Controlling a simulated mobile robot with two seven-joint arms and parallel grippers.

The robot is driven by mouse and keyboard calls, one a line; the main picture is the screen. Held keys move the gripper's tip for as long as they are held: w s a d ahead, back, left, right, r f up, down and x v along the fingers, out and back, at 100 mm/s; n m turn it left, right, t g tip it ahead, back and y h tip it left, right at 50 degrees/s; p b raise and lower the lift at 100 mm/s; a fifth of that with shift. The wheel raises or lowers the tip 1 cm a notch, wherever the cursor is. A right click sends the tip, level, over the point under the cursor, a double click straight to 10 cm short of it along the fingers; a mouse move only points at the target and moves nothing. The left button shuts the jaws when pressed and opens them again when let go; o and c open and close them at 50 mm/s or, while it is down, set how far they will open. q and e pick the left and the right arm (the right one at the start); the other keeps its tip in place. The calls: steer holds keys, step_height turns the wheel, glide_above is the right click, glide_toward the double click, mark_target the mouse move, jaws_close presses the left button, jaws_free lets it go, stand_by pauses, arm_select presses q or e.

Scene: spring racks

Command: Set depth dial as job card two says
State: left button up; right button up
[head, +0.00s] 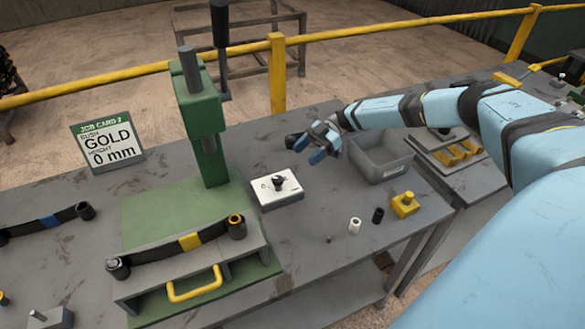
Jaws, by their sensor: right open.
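The depth dial (278,184) is a black knob on a pale plate with markings. It sits on the bench right of the green press (205,120). The knob's exact setting is too small to read; a "0" seems to show at the plate's left. Job card two (107,146) stands behind and reads "BUSH GOLD" and "HEIGHT 0 mm". My right gripper (309,151) is open and empty, above and behind the dial, slightly right of it, not touching it. My left gripper is out of view.
A leaf spring with a yellow band (190,241) lies on the press bed. A grey bin (382,168) stands right of the dial. A white bush (355,225), a black bush (378,215) and a yellow block (404,204) stand near the bench's right edge.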

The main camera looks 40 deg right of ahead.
steer(key=shift+v, duration=1.5)
